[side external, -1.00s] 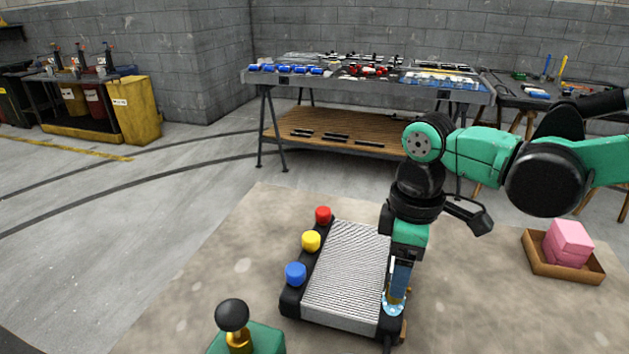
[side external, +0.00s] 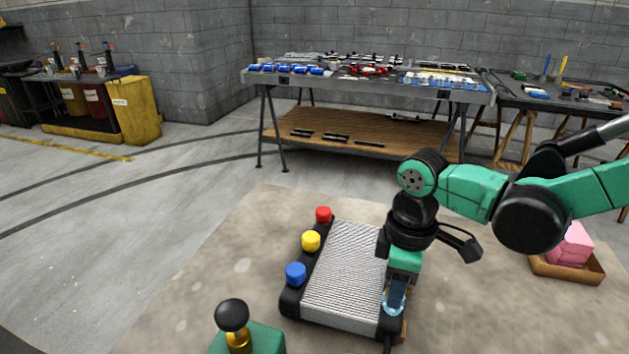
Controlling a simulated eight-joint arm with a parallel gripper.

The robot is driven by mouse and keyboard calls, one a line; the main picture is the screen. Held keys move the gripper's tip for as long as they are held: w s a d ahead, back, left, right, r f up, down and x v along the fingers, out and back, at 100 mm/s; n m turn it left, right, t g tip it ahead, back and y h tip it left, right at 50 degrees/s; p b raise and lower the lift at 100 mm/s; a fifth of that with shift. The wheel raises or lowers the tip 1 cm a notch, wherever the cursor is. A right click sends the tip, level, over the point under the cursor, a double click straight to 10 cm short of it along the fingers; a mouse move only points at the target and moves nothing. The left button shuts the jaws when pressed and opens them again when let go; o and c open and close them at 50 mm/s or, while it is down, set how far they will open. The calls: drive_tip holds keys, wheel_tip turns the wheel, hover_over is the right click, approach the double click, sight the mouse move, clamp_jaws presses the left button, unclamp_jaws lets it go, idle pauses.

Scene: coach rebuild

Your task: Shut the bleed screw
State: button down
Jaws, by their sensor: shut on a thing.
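A ribbed grey radiator (side external: 345,275) with black end tanks lies flat on the mat. My gripper (side external: 393,308) points down at its near right corner. Its blue fingers are shut on the bleed screw there, which they and the wrist almost wholly hide. I cannot make out how far the screw is turned.
Red (side external: 323,214), yellow (side external: 311,240) and blue (side external: 295,273) caps stand along the radiator's left side. A black ball knob (side external: 232,315) on a brass stem rises from a green block at the front. A brown tray (side external: 590,272) with pink blocks (side external: 572,243) lies at right. The mat left of the radiator is clear.

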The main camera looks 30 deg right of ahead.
drive_tip(key=shift+m, duration=0.3)
drive_tip(key=m, duration=0.3)
drive_tip(key=shift+m, duration=0.3)
drive_tip(key=m, duration=0.4)
drive_tip(key=shift+m, duration=0.3)
drive_tip(key=m, duration=0.8)
drive_tip(key=shift+m, duration=0.3)
drive_tip(key=c, duration=0.5)
unclamp_jaws()
drive_tip(key=shift+r, duration=0.1)
